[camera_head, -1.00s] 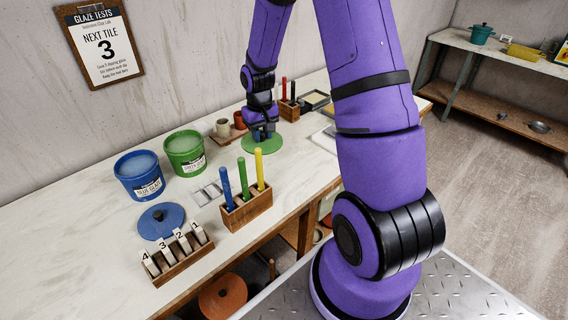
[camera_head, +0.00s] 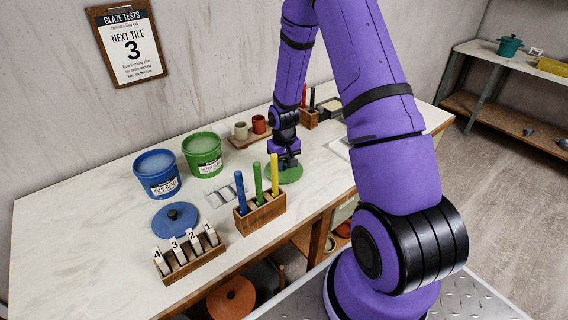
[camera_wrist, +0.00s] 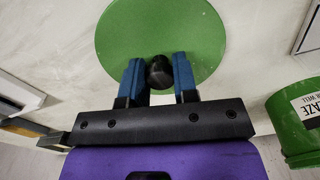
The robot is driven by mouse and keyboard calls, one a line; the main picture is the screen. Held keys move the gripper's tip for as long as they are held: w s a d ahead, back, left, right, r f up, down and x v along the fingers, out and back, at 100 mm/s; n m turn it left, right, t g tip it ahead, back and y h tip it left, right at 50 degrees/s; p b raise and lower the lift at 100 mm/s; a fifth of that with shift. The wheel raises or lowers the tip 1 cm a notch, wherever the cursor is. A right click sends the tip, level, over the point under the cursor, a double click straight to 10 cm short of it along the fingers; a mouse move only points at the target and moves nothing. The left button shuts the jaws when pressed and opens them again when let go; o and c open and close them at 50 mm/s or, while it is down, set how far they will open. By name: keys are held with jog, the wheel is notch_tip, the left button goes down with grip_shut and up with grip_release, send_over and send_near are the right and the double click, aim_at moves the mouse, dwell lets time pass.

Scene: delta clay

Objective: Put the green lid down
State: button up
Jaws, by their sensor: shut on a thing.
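The green lid (camera_head: 291,176) is a flat round disc with a dark knob, at the table behind the rack of coloured sticks. It also shows in the wrist view (camera_wrist: 118,38). My gripper (camera_head: 287,164) is shut on its knob, with a blue finger on either side in the wrist view (camera_wrist: 158,76). The lid looks level and at or close to the table top; I cannot tell whether it touches. The green bucket (camera_head: 203,156) stands open to the left of the lid, filled with pale green glaze. It also shows at the right of the wrist view (camera_wrist: 296,128).
A blue bucket (camera_head: 157,175) stands left of the green one, and its blue lid (camera_head: 176,220) lies in front. A wooden rack (camera_head: 262,215) holds blue, green and yellow sticks. A numbered tile rack (camera_head: 190,259) stands nearer.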

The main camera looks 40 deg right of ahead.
jog(key=shift+f, duration=0.1)
jog(key=o, duration=0.9)
